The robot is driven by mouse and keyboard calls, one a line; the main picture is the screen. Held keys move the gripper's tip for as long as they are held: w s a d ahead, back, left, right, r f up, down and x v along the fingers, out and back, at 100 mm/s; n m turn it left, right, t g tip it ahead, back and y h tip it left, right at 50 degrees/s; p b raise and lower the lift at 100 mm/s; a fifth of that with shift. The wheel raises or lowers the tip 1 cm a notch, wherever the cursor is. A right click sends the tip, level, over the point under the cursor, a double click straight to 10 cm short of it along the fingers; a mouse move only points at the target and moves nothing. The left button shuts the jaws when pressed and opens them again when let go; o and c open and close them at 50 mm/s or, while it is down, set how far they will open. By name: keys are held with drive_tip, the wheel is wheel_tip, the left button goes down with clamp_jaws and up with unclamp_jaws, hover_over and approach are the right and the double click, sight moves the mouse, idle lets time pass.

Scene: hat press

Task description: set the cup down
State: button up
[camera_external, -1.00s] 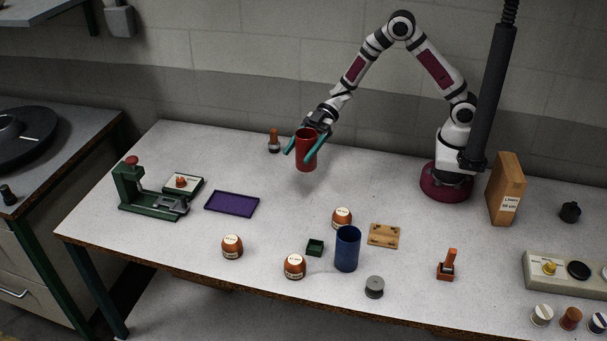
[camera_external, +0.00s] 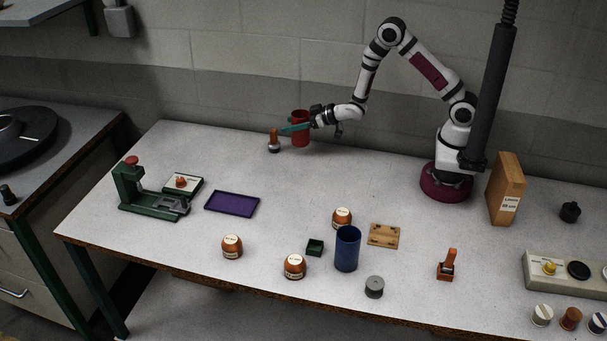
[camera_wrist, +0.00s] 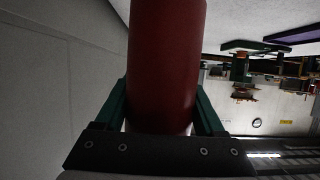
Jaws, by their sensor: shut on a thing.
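The red cup (camera_external: 301,139) is upright at the back of the table. My gripper (camera_external: 293,129) is shut on it, with the teal fingers level and reaching from the right. The cup's base is at or very near the tabletop; I cannot tell whether it touches. In the wrist view the red cup (camera_wrist: 166,60) stands between the two green fingers of my gripper (camera_wrist: 162,108), and its ends are out of view or hidden.
An orange-handled stamp (camera_external: 274,141) stands close to the cup's left. The wall is just behind. A purple tray (camera_external: 232,204), a green press (camera_external: 150,195) and a blue cup (camera_external: 347,250) stand farther forward. The table between is clear.

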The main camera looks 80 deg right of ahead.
sight(293, 135)
wheel_tip(293, 135, down, 5)
drive_tip(key=shift+r, duration=0.2)
drive_tip(key=shift+f, duration=0.15)
drive_tip(key=o, duration=1.4)
drive_tip(key=shift+o, duration=0.2)
drive_tip(key=s+a+r+m+g, duration=0.2)
drive_tip(key=s+r+g, duration=0.2)
drive_tip(key=s, duration=0.9)
drive_tip(key=s+a+r+m+g+y, duration=0.1)
drive_tip(key=s+a+r+g, duration=0.2)
drive_tip(key=s, duration=1)
drive_tip(key=s+a+r+m+g, duration=0.2)
drive_tip(key=s+r+g, duration=0.4)
drive_tip(key=s+r, duration=0.4)
drive_tip(key=s+a, duration=0.1)
drive_tip(key=s, duration=0.2)
drive_tip(key=shift+s+r+m+g+y, duration=0.25)
drive_tip(key=shift+s+m+g+y, duration=0.05)
drive_tip(key=shift+s+y, duration=0.1)
